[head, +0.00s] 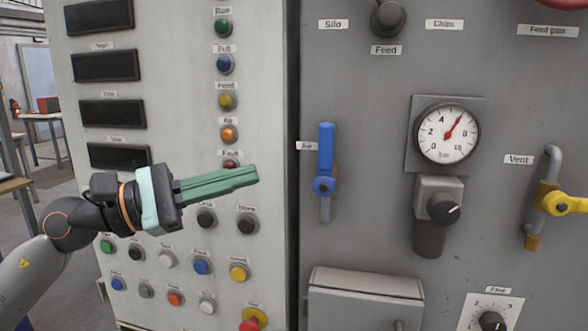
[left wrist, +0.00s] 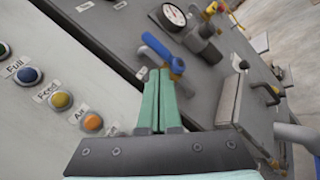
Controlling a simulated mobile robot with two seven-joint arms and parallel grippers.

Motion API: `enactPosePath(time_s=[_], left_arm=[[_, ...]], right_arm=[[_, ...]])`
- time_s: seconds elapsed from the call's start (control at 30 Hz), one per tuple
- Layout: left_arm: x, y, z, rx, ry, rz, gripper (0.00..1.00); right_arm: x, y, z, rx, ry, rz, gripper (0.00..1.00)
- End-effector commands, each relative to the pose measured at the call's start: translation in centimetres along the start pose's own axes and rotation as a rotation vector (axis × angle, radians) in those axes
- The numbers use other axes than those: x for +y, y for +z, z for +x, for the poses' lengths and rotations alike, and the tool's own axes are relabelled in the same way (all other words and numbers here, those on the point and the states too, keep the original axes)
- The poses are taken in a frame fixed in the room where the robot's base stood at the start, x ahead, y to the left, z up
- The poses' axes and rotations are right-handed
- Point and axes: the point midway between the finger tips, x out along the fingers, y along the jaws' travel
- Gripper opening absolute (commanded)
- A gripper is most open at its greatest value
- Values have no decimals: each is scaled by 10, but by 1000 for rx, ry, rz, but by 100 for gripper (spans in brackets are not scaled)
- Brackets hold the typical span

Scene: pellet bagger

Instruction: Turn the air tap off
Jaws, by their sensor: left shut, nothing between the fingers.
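The air tap is a blue lever handle (head: 325,158) on the grey panel, beside a label reading Air. Its lever points up, in line with the short vertical pipe behind it. My left gripper (head: 256,174) is shut and empty, to the left of the tap and apart from it in the head view. In the left wrist view the green fingers (left wrist: 159,86) are together and point toward the blue tap (left wrist: 163,52). My right gripper is not in view.
A pressure gauge (head: 447,133) with a regulator knob (head: 443,208) is right of the tap. A yellow vent tap (head: 562,203) is farther right. A box (head: 365,284) juts out below. Several buttons and lamps cover the left panel (head: 180,60).

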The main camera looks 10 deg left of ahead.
Motion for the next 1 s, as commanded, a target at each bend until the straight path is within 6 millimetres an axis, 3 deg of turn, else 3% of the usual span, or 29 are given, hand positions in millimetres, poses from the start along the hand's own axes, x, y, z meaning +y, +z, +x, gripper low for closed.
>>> enactPosePath(time_s=[0.1,0.2,0.43,0.57,1.0], left_arm=[[12,14,-17,117,-36,406,0],[22,23,-30,201,-54,636,0],[35,30,-38,280,-66,820,0],[37,28,-25,277,-66,818,0],[40,6,59,273,-66,812,0]], right_arm=[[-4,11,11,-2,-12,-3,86],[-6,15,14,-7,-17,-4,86],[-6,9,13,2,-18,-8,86],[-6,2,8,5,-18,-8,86],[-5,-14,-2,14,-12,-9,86]])
